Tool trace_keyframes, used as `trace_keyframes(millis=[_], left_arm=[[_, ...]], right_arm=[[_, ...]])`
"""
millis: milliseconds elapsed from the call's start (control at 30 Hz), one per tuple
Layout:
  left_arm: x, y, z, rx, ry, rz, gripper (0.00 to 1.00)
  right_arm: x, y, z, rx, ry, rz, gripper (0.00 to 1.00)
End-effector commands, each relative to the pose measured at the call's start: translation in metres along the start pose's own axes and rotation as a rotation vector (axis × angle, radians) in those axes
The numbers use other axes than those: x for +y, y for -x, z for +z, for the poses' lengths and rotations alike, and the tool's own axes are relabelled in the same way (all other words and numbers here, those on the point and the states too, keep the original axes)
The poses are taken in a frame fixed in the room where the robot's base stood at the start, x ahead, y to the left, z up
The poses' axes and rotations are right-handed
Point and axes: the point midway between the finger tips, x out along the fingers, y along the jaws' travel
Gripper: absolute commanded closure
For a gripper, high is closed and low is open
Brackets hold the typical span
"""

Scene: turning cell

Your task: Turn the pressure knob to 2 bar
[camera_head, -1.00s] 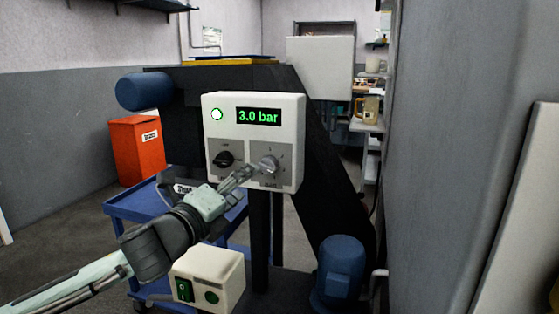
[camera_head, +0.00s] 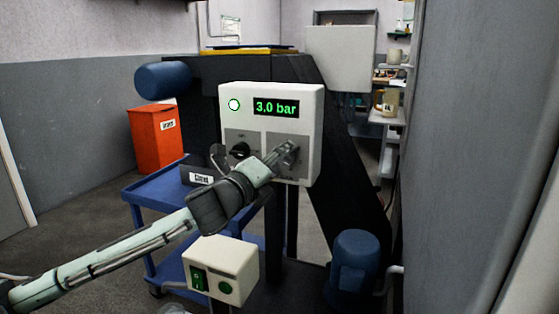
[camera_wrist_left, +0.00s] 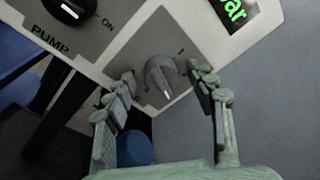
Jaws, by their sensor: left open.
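The control box (camera_head: 312,120) is white, with a green display (camera_head: 276,107) that reads 3.0 bar. The grey pressure knob (camera_wrist_left: 161,75) sits on the grey panel at the box's lower right. My left gripper (camera_head: 286,153) is open in front of the knob and mostly hides it in the head view. In the left wrist view the fingers (camera_wrist_left: 165,84) stand one on each side of the knob, with gaps between; I cannot tell how deep they reach. The black pump switch (camera_head: 239,150) is left of the knob. My right gripper is not in view.
A blue cart (camera_head: 150,194) stands below left, with a red bin (camera_head: 157,140) behind it. A small white box with green buttons (camera_head: 236,264) is under my arm. A blue motor (camera_head: 356,262) is at lower right, and a grey wall (camera_head: 470,150) stands close at right.

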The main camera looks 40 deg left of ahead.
Motion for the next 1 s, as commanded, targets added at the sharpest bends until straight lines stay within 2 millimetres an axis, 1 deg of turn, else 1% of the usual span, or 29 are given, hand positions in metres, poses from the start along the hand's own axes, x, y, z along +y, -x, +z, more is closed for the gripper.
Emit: trace_keyframes(millis=[200,600,833,1000], left_arm=[[0.0000,-0.0002,-0.0002,0.000,0.000,0.000,0.45],[0.0000,0.0000,-0.0002,0.000,0.000,0.000,0.94],[0.0001,0.0000,-0.0002,-0.001,0.017,-0.001,0.95],[0.0003,0.0000,-0.0003,-0.005,0.080,-0.007,0.95]], right_arm=[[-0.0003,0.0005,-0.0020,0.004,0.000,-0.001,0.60],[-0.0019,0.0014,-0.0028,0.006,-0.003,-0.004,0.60],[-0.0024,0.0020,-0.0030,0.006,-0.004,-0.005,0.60],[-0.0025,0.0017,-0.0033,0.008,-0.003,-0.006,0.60]])
